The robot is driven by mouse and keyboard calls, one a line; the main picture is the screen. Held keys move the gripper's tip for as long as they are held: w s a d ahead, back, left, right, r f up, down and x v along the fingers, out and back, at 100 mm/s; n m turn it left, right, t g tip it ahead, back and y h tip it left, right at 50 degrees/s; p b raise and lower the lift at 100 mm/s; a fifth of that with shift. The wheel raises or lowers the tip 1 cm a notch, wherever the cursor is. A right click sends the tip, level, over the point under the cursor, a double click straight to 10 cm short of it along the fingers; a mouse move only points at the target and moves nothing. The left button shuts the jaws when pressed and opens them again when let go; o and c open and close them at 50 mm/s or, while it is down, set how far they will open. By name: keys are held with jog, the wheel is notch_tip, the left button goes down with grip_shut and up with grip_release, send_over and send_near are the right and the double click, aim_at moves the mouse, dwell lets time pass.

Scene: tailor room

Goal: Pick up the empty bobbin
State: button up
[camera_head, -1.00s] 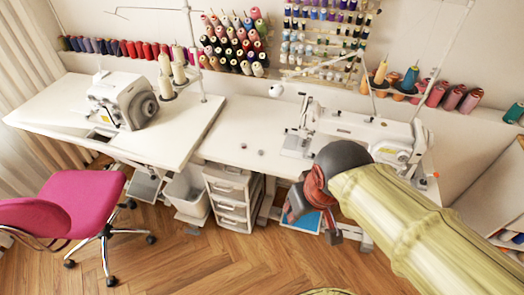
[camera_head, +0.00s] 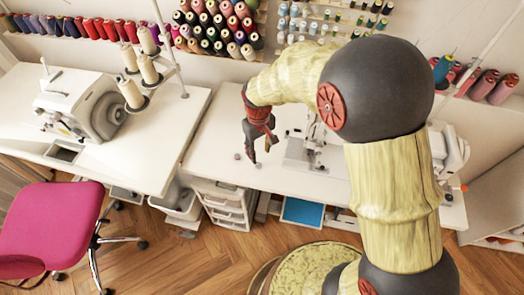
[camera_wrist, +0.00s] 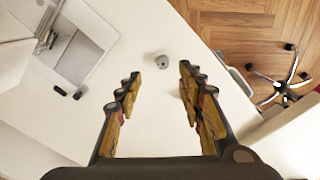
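A small grey bobbin (camera_wrist: 162,61) stands on the white sewing table, just beyond and between my fingertips in the wrist view. Its centre looks dark; I cannot tell whether any thread is on it. My gripper (camera_wrist: 159,75) is open and empty, with a finger on each side. In the head view my gripper (camera_head: 261,152) points down above the table. Two small grey pieces show near it there, one to the left (camera_head: 237,156) and one just below the fingers (camera_head: 258,166); which of them is this bobbin is unclear.
The sewing machine (camera_head: 440,150) stands at the right, partly hidden by my arm. Two small dark pieces (camera_wrist: 69,93) lie by its metal plate. The table's edge runs close to the bobbin. Drawers (camera_head: 225,205) stand below, and a pink chair (camera_head: 55,222) is at the left.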

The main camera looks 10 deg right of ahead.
aim_at(258, 162)
jog(key=shift+w+f, duration=0.2)
jog(key=shift+w, duration=0.05)
jog(key=f+b, duration=0.1)
jog(key=f, duration=0.1)
jog(key=f+b, duration=0.1)
jog(key=f, duration=0.2)
jog(key=f+b, duration=0.1)
jog(key=f, duration=0.1)
jog(key=shift+s+a+f+b, duration=0.25)
jog(key=shift+b, duration=0.1)
jog(key=shift+r, duration=0.1)
jog(key=shift+c, duration=0.9)
jog(key=c, duration=0.6)
